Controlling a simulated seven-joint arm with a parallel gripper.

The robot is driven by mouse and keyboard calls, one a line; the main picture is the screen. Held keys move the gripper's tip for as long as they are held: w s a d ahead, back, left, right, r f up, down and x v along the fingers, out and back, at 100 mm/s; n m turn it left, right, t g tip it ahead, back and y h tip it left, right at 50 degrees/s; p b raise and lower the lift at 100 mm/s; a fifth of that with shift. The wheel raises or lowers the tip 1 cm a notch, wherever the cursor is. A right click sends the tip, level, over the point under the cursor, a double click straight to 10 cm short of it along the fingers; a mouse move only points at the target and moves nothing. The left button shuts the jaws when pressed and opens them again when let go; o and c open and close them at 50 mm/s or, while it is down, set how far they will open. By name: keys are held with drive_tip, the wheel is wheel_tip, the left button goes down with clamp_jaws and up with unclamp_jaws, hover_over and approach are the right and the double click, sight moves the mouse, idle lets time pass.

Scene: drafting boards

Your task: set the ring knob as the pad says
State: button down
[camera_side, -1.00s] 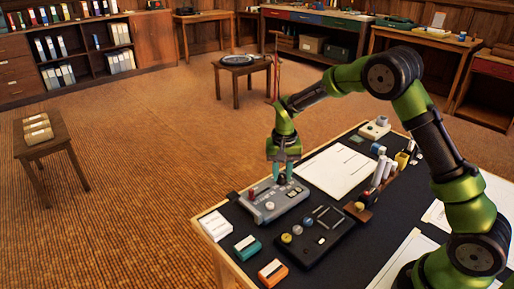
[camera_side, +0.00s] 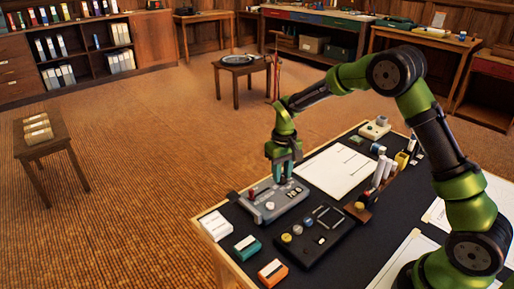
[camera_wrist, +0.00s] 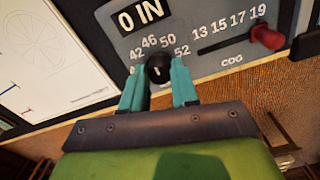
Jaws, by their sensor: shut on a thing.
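The ring knob (camera_wrist: 159,68) is a small dark round knob with a short pale mark, on a grey panel (camera_wrist: 115,35). Numbers 42, 46, 50 and 52 arc above it in the wrist view; I cannot tell surely which one its mark faces. My gripper (camera_wrist: 158,88), with teal fingers, is shut on the knob, one finger on each side. In the side view my gripper (camera_side: 283,178) stands over the far right end of the grey panel (camera_side: 265,214), and its fingers hide the knob. No pad text is readable in these views.
On the panel, a red slider handle (camera_wrist: 267,37) sits at the right end of the COG slot, by 19. A display (camera_wrist: 143,15) reads "0 IN". A black box (camera_side: 305,256) with knobs, a white sheet (camera_side: 335,170), and teal (camera_side: 247,248) and orange (camera_side: 272,272) blocks lie nearby.

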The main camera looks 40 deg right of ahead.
sight(282, 175)
drive_tip(key=shift+r, duration=0.1)
drive_tip(key=c, duration=0.8)
unclamp_jaws()
drive_tip(key=shift+c, duration=0.2)
wheel_tip(282, 175, up, 17)
drive_tip(key=s+a+r+t, duration=0.1)
drive_tip(key=s+a+t, duration=0.1)
drive_tip(key=s, duration=0.6)
drive_tip(key=s+a+r+m+t+y, duration=0.1)
drive_tip(key=s+t, duration=0.1)
drive_tip(key=s, duration=0.6)
drive_tip(key=s+a+r+t+y, duration=0.1)
drive_tip(key=s+a+t, duration=0.1)
drive_tip(key=s, duration=0.6)
drive_tip(key=shift+a+r+t, duration=0.3)
drive_tip(key=shift+a+t, duration=0.05)
drive_tip(key=shift+t, duration=0.25)
